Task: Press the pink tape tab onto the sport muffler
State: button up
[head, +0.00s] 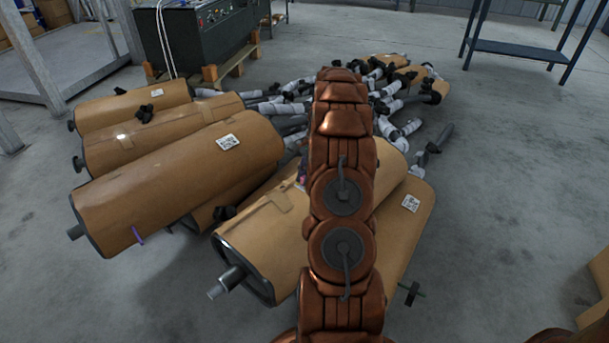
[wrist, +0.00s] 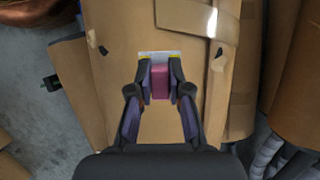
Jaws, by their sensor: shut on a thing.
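My gripper (wrist: 160,78) is shut on the pink tape tab (wrist: 160,83), which shows as a small pink block between the fingertips in the wrist view. Directly under it is a brown-wrapped muffler (wrist: 115,60). In the head view, this looks like the front middle muffler (head: 262,235), partly behind my arm. Whether the tab touches the wrapping cannot be told. A pale strip with yellow ends (wrist: 160,55) lies just beyond the fingertips. In the head view my arm hides the fingertips and the tab. No readable marking tells which muffler is the sport one.
More wrapped mufflers lie close on the left (head: 170,185) and right (head: 410,225). The left one bears a white code label (head: 230,143) and a purple strip (head: 138,235). Grey pipes (head: 290,105) crowd behind. Open concrete floor (head: 510,180) lies to the right.

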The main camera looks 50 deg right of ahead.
jog(key=shift+f+b, duration=0.55)
jog(key=shift+f, duration=1.8)
jog(key=shift+f+p, duration=0.4)
jog(key=shift+f, duration=0.2)
jog(key=shift+r, duration=0.1)
jog(key=shift+r+p, duration=0.45)
jog(key=shift+p, duration=0.05)
jog(key=shift+f, duration=0.55)
dwell(0.4)
jog(key=shift+r+p, duration=1.85)
jog(key=shift+r, duration=1.7)
